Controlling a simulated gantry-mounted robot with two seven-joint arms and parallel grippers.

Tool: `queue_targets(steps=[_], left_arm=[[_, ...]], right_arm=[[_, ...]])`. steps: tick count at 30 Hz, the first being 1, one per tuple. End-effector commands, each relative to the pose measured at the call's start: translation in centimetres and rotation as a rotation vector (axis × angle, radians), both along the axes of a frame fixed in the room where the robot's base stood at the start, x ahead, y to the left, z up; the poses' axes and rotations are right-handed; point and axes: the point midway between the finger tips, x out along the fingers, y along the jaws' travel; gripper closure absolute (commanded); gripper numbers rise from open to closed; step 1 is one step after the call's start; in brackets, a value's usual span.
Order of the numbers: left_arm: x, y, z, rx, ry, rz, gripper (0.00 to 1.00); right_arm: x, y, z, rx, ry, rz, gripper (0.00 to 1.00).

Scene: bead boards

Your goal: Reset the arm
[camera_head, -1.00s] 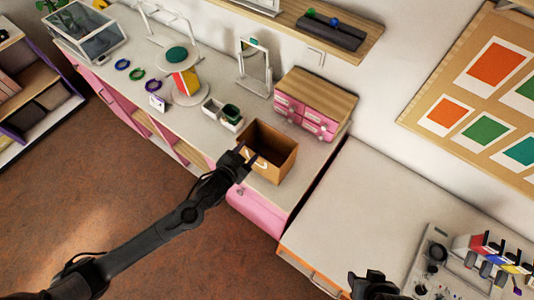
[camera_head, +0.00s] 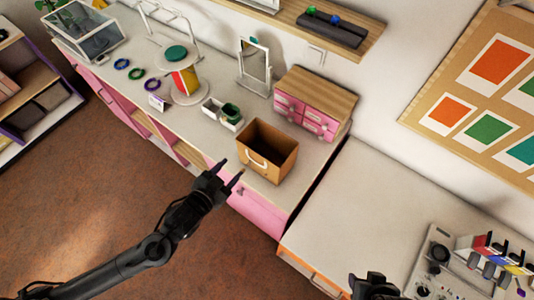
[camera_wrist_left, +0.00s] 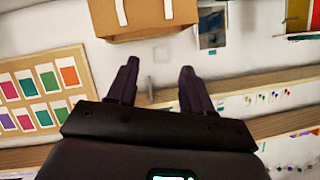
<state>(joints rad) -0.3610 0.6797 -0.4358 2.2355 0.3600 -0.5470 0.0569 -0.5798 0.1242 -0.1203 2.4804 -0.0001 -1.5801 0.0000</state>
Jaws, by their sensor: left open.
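My left gripper (camera_head: 229,174) is open and empty in the head view. It is in front of the counter, a little left of and below the brown box, and apart from it. In the left wrist view my left gripper (camera_wrist_left: 157,82) shows its two dark fingers spread with nothing between them. My right gripper (camera_head: 374,285) shows only in part at the bottom edge of the head view; its fingers are too unclear to tell open or shut.
An open brown box (camera_head: 267,152) with a pale handle stands on the counter (camera_head: 190,120). Beside it are a pink drawer unit (camera_head: 305,112), a small white holder with green rings (camera_head: 222,114) and a mirror (camera_head: 254,68). The right table (camera_head: 370,210) is mostly bare, with a grey device (camera_head: 445,262) at right.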

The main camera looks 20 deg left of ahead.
Motion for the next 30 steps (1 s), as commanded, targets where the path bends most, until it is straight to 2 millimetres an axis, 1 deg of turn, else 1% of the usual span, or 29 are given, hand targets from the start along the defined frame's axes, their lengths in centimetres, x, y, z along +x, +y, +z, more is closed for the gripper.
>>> queue_targets(steps=[13,17,20,23,25,27,29,30], left_arm=[[-0.2,0.0,0.1,0.000,0.000,0.000,0.49],[-0.5,0.0,0.4,-0.004,0.008,0.001,0.49],[-1.1,-0.5,1.4,-0.041,0.027,0.024,0.49],[-1.6,-1.0,4.2,-0.122,0.036,0.075,0.49],[-2.3,-1.3,6.0,-0.177,0.082,0.121,0.49],[-3.4,-1.4,7.3,-0.217,0.175,0.174,0.49],[-4.9,-1.3,8.0,-0.237,0.283,0.217,0.49],[-6.0,-1.2,8.0,-0.240,0.356,0.239,0.49]], right_arm=[[0.0,0.2,0.0,0.008,0.000,-0.006,0.52],[0.0,0.2,0.6,0.008,0.001,-0.006,0.52],[0.0,0.2,2.2,0.008,0.003,-0.006,0.52],[0.0,0.2,4.5,0.006,0.003,-0.005,0.52],[0.0,0.1,6.3,0.005,0.002,-0.005,0.52],[0.0,0.1,8.1,0.004,0.001,-0.003,0.52],[0.0,0.1,9.5,0.003,-0.001,-0.002,0.52],[0.0,0.0,10.1,0.002,-0.002,-0.002,0.52]])
